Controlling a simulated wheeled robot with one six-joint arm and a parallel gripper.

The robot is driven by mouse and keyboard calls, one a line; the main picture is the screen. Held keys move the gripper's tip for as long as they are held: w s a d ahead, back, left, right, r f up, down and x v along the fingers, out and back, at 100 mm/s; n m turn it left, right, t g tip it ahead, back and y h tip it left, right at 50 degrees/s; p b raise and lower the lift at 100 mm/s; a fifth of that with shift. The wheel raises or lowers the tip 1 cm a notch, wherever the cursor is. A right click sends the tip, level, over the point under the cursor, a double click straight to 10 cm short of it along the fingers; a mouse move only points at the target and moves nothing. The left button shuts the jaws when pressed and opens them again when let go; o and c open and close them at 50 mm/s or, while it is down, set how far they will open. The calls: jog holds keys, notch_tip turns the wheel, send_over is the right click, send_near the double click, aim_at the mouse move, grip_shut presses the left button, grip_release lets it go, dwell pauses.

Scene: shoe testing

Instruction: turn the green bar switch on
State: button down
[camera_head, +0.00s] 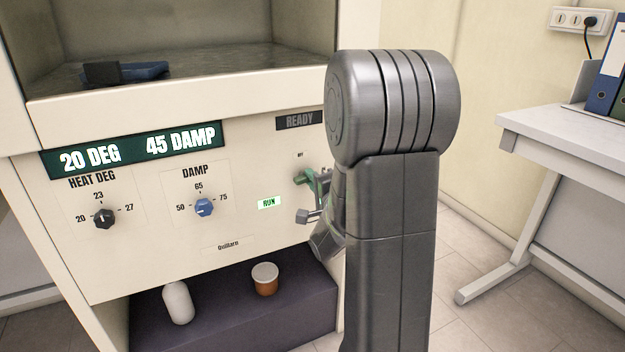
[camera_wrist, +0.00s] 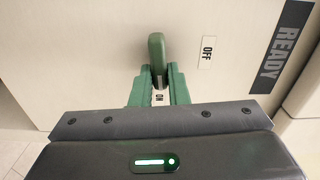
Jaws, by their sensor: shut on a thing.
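The green bar switch (camera_wrist: 156,52) stands out from the cream panel in the wrist view, and its green end (camera_head: 304,177) shows at the right of the panel in the head view. My gripper (camera_wrist: 159,78) is shut on the bar, with a finger on each side of its near end. The bar points along the line of the ON label (camera_wrist: 159,98), which shows between the fingers. The OFF label (camera_wrist: 208,52) is to the right of the bar. My arm hides part of the switch in the head view.
A READY sign (camera_head: 299,121) is dark above the switch, and a RUN sign (camera_head: 269,203) glows green. A black knob (camera_head: 104,219) and a blue knob (camera_head: 204,207) are to the left. A white bottle (camera_head: 178,303) and a brown jar (camera_head: 265,280) stand on the low shelf.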

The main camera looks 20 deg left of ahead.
jog(key=shift+f+m, duration=0.1)
jog(key=shift+m, duration=0.5)
jog(key=c, duration=1.4)
grip_release()
jog(key=p+v, duration=0.1)
jog(key=v, duration=1.2)
jog(key=shift+s+d, duration=0.2)
jog(key=shift+d, duration=0.2)
jog(key=shift+a, duration=0.1)
jog(key=b+x, duration=0.1)
jog(key=x, duration=1.2)
jog(key=shift+w+a, duration=0.25)
jog(key=shift+a, duration=0.05)
